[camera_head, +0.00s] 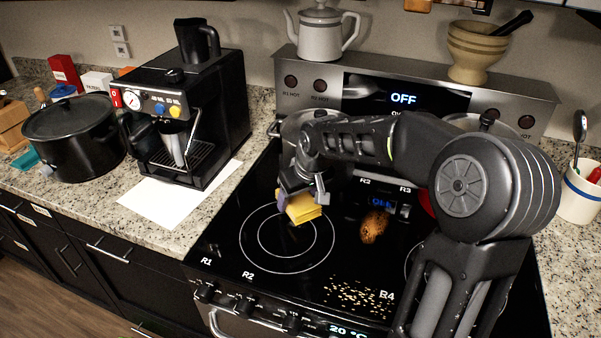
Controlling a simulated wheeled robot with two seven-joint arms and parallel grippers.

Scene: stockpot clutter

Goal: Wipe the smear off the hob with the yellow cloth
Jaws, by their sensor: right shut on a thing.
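My right gripper (302,192) is shut on the folded yellow cloth (304,210). It holds the cloth low over the rear part of the front-left burner ring on the black glass hob (225,245). I cannot tell whether the cloth touches the glass. A brown-orange patch (374,227), which looks like the smear, is on the hob to the right of the cloth, apart from it. I cannot tell whether it is flat or raised. Golden crumbs (355,297) lie scattered near the front, by the R4 mark. My left gripper is not in view.
A coffee machine (215,110) and a black stockpot (75,140) stand on the left counter, with white paper (170,200) near the hob. A kettle (320,35) and a mortar (478,52) stand on the back panel. My right arm hides much of the hob's right side.

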